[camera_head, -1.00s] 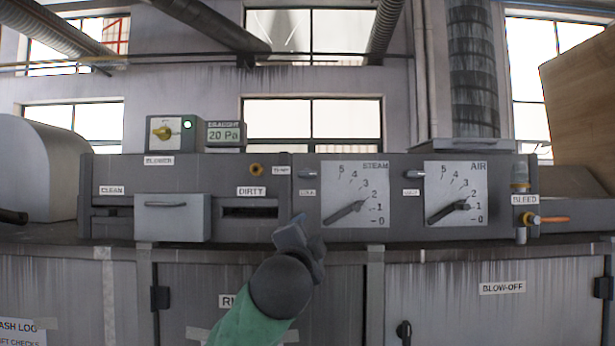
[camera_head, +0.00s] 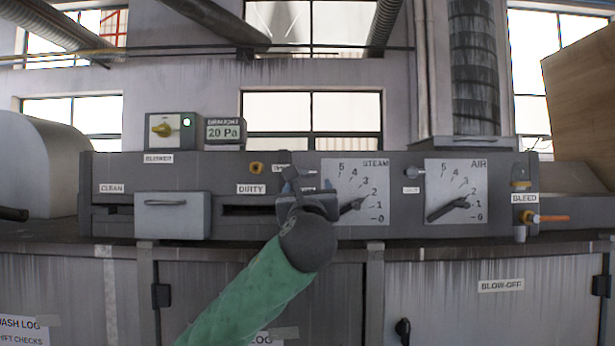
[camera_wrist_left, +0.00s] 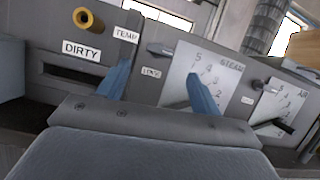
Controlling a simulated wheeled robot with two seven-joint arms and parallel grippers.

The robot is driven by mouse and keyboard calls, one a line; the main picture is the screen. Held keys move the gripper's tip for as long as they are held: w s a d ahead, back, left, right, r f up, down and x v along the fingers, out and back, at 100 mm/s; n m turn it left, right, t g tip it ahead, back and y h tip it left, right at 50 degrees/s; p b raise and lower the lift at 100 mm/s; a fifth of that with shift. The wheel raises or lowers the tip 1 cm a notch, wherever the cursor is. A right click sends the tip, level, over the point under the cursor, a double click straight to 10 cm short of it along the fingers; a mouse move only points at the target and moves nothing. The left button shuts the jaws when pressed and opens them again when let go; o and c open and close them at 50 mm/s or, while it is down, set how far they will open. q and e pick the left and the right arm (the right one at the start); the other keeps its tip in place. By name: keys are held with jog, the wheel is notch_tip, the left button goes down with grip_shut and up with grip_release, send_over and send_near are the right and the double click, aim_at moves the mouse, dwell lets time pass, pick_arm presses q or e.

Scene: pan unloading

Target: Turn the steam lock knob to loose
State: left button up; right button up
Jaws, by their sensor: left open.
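The steam lock knob (camera_wrist_left: 160,49) is a small grey knob left of the white STEAM dial (camera_head: 350,175), above a small LOCK label (camera_wrist_left: 151,72). In the head view my gripper largely covers the knob and label. My left gripper (camera_head: 307,180) is in front of the panel at the dial's left edge. In the left wrist view its blue fingers (camera_wrist_left: 158,76) are apart and empty, one on each side of the LOCK label, with the knob beyond the tips. I cannot tell whether they touch the panel. My right gripper is not in view.
The steam lever (camera_head: 352,206) is partly hidden by my gripper. The AIR dial (camera_head: 456,180) with its lever and a second lock knob (camera_head: 416,172) is to the right. The DIRTY slot and a brass TEMP fitting (camera_wrist_left: 88,19) are to the left.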

aim_at(308, 174)
pick_arm(q)
jog(key=shift+m, duration=0.5)
jog(key=p+x, duration=0.3)
jog(key=x, duration=0.3)
jog(key=shift+w+r, duration=0.25)
jog(key=shift+w+r+p, duration=0.1)
jog(key=shift+w+p, duration=0.35)
jog(key=shift+w, duration=0.15)
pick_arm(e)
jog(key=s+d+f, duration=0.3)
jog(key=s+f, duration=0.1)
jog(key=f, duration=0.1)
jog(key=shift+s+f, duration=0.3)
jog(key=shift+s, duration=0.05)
pick_arm(q)
jog(key=c, duration=1)
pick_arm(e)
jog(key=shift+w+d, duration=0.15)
